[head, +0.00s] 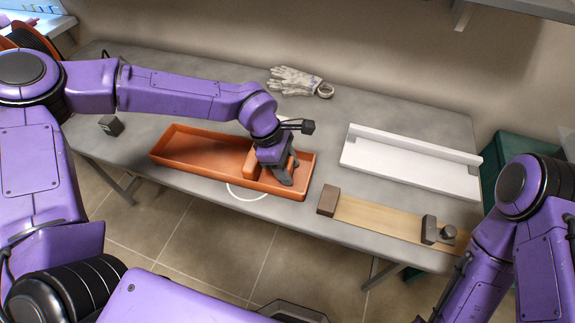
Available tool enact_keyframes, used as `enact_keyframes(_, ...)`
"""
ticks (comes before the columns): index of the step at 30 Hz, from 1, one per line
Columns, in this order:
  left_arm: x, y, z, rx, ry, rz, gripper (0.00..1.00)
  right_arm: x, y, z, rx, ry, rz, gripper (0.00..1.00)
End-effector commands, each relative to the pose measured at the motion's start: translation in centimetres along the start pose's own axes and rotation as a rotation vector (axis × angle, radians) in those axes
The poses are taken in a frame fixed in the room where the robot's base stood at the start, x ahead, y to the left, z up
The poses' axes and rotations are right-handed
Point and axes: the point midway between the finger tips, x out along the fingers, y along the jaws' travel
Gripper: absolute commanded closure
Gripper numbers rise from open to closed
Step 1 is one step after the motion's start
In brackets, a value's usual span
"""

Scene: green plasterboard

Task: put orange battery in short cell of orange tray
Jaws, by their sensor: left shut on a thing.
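The orange tray (185,175) lies on the left-middle of the grey table, with a long cell at left and a short cell at right. My left gripper (284,176) points down over the short cell, its fingers low between the tray walls.
A white tray (400,166) lies at the right. A wooden board (378,218) with a brown block (328,200) and a dark clamp-like part (430,230) lies at the front right. Gloves (295,80) lie at the back. A small dark box (110,125) stands at left.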

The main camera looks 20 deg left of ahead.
Motion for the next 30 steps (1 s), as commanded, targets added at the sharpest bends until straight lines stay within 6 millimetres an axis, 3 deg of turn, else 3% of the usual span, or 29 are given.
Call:
enact_keyframes(17,1.5,-0.3,-0.7,-0.003,0.005,-0.009,0.93,0.3,0.0,0.1,0.000,0.000,0.000,0.57)
enact_keyframes(18,1.6,-0.3,-0.8,-0.004,0.005,-0.010,0.38,0.3,0.0,0.1,0.000,0.000,0.000,0.57)
enact_keyframes(19,1.6,-0.3,-0.8,-0.004,0.006,-0.011,0.28,0.3,0.0,0.1,0.000,0.000,0.000,0.57)
enact_keyframes(30,1.8,-0.6,-0.8,0.001,0.007,-0.016,0.25,0.4,0.0,0.2,0.000,0.000,0.000,0.57)
